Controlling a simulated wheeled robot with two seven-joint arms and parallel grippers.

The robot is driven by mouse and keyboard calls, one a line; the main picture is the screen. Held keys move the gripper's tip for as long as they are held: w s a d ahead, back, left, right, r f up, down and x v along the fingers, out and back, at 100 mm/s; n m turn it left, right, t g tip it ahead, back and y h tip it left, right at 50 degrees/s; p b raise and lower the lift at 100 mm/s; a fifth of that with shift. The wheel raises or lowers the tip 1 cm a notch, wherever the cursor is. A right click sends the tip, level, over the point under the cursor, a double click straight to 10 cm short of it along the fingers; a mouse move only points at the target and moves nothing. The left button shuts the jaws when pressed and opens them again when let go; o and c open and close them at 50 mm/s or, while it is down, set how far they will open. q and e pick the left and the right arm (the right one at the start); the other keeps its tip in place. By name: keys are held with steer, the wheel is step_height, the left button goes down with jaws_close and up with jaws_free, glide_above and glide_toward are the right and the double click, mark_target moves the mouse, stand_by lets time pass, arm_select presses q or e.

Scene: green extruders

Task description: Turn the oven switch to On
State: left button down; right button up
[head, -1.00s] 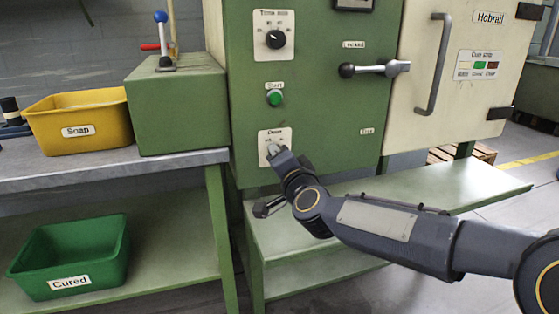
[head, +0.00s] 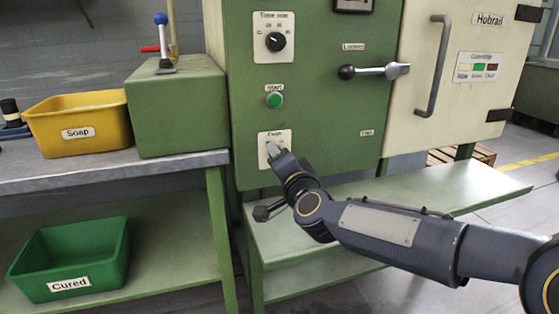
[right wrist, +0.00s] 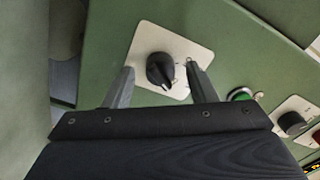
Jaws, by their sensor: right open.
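The oven switch is a black rotary knob (right wrist: 160,70) on a white plate (right wrist: 150,43), seen in the right wrist view. In the head view its plate (head: 265,138) sits low on the green oven front, and the knob is hidden behind my gripper. My right gripper (head: 272,153) is at the plate. In the right wrist view the open fingers of the right gripper (right wrist: 162,86) stand on either side of the knob, with visible gaps. I cannot tell whether the fingertips reach past the knob's face. My left gripper is not in view.
A green start button (head: 274,100) and a timer knob (head: 276,41) are above the switch. A black-knobbed lever handle (head: 375,71) is to the right. A green shelf (head: 400,200) lies below. A yellow Soap bin (head: 80,122) and a green Cured bin (head: 70,255) are left.

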steer(key=v, duration=0.7)
steer(key=shift+s+p, duration=0.15)
steer(key=shift+p, duration=0.3)
